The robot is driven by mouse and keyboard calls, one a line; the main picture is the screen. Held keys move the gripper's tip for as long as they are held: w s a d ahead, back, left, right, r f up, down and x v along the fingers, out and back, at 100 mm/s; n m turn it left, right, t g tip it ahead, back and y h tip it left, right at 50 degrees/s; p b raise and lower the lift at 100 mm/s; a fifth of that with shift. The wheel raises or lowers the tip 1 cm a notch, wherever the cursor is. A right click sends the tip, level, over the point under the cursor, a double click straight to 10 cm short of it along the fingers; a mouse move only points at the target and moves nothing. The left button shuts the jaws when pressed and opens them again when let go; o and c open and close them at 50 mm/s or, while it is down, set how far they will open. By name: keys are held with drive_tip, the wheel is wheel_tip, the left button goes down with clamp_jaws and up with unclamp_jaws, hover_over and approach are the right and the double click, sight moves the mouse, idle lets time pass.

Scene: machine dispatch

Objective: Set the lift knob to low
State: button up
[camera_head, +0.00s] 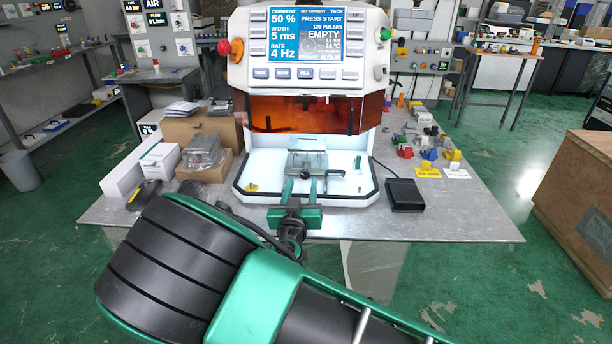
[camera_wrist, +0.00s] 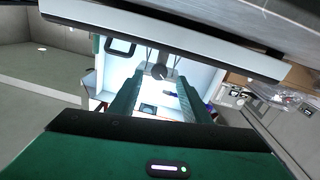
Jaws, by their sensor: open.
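The white machine (camera_head: 241,80) stands on the table with its chamber open below an orange window. A grey work stage (camera_head: 307,160) is inside the chamber. My gripper (camera_head: 306,180) is at the chamber's front, its two green fingers apart and pointing in at the stage. In the wrist view a small dark round knob (camera_wrist: 159,72) shows between the ends of the open fingers (camera_wrist: 163,80). I cannot tell whether the fingers touch it. No label or low mark can be read, so its setting is unclear. In the head view the knob is not made out.
A black foot pedal (camera_head: 404,195) lies right of the machine. Small coloured parts (camera_head: 428,154) and yellow and white cards lie beyond it. Cardboard boxes (camera_head: 205,130) and a white box (camera_head: 122,176) stand on the left. The table's front right is clear.

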sight(305, 176)
drive_tip(key=w, duration=0.6)
drive_tip(key=shift+w+d, duration=0.35)
drive_tip(key=shift+c, duration=0.6)
drive_tip(key=c, duration=0.9)
